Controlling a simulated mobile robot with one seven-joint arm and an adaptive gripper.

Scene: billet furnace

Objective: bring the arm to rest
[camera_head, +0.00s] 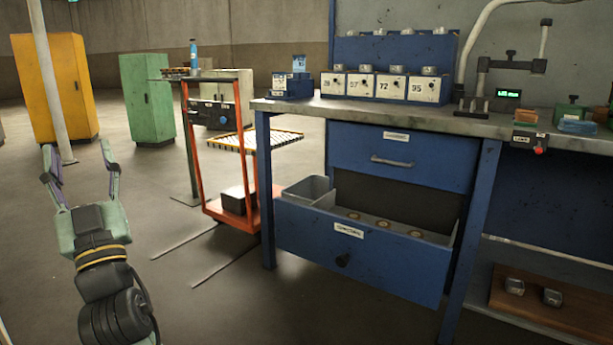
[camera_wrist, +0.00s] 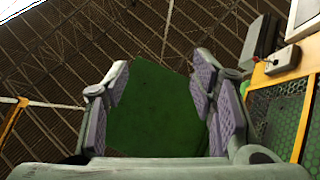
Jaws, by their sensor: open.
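My gripper (camera_head: 82,172) is at the lower left of the head view, raised clear of the floor and pointing upward, left of the workbench. Its two fingers are spread apart with nothing between them. In the wrist view the open fingers (camera_wrist: 158,105) frame a dark green shape (camera_wrist: 155,112) that I cannot identify for sure. My gripper touches nothing that I can see.
A blue workbench (camera_head: 390,117) stands at the right, its lower drawer (camera_head: 350,250) pulled open. An orange cart (camera_head: 250,150) stands left of it. Yellow (camera_head: 60,85) and green (camera_head: 148,98) cabinets are at the back left. Floor around my gripper is clear.

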